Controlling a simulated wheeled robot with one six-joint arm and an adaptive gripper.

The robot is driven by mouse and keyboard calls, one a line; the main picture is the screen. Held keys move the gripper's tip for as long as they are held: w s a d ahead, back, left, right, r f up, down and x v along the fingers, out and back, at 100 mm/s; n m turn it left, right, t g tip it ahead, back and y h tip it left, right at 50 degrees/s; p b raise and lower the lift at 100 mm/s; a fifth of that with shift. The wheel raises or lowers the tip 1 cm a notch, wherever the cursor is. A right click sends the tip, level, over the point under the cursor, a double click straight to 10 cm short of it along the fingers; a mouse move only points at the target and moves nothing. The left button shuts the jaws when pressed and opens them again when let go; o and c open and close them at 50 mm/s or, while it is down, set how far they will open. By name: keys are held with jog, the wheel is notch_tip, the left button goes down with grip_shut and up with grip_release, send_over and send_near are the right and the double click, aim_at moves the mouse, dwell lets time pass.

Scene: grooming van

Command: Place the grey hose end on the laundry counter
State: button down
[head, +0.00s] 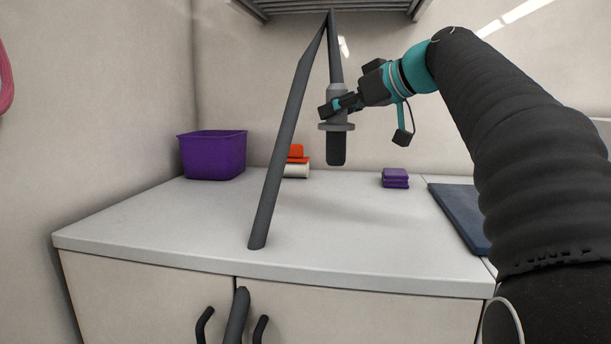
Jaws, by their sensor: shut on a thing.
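The grey hose end (336,150) hangs upright in the head view, above the white laundry counter (190,222). It has a light grey collar and a dark lower tip. My gripper (338,106) is shut on it at the collar, coming from the right. The tip shows clear of the counter surface. The dark grey hose (288,140) rises from the hose end to a sharp bend near the top, then slopes down to the left toward the counter's front. Another piece of it shows below the front edge, between the cabinet handles.
A purple bin (212,156) stands at the back left of the counter. An orange and cream item (297,160) and a small purple stack (395,178) lie at the back. A dark blue mat (460,215) is at the right. The middle and front are mostly clear. A rack (290,8) hangs above.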

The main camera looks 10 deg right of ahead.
jog(key=w+f, duration=1)
jog(key=shift+d, duration=0.4)
jog(key=shift+f, duration=0.2)
jog(key=c, duration=0.6)
grip_release()
jog(key=shift+c, duration=0.2)
jog(key=v, duration=1.2)
jog(key=shift+r+b, duration=0.25)
jog(key=shift+b, duration=0.05)
